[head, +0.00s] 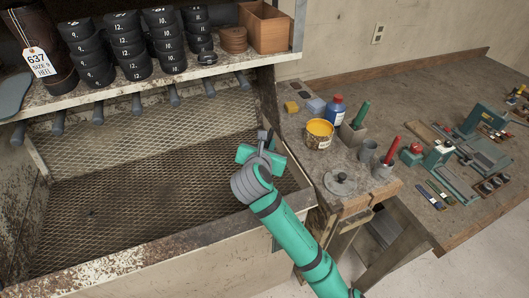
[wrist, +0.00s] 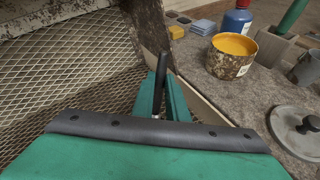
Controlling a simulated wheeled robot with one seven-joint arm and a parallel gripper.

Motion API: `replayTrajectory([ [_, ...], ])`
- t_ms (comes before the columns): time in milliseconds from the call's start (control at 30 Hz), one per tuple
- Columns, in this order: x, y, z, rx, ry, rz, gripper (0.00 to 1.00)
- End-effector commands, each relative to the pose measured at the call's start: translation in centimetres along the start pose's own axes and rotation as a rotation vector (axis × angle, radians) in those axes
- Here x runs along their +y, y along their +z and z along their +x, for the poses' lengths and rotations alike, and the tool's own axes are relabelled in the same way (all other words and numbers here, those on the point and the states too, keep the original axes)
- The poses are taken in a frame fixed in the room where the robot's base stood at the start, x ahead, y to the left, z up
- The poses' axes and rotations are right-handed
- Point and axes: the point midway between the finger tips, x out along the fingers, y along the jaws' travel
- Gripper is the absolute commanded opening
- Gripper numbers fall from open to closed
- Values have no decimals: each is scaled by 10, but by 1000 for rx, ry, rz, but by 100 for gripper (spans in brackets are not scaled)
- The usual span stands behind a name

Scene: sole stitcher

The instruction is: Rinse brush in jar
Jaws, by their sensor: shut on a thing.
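My gripper (head: 264,146) is shut on a slim dark handle (wrist: 163,68), which looks like the brush. In the wrist view the handle stands nearly upright between the teal fingers (wrist: 163,100). Its lower end and any bristles are hidden. The gripper is over the right side of the mesh-floored bay, left of the bench. I cannot tell which vessel is the jar.
A blue bottle (head: 335,108) and a grey holder with a green-handled tool (head: 351,134) stand behind the tin. A round grey lid (head: 341,182) lies near the bench's front. A raised bay wall (head: 285,160) separates gripper and bench. Shelf (head: 215,65) overhead.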

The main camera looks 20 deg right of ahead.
Motion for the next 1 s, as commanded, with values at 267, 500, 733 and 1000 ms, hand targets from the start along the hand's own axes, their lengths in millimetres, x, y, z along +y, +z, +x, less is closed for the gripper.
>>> replayTrajectory([
  [267, 5, 18, -8, -2, 2, -1, 0],
  [500, 8, 32, -14, -2, 1, -2, 0],
  [733, 12, 46, -21, -2, 2, -2, 0],
  [1000, 16, 62, -28, -2, 3, -1, 0],
])
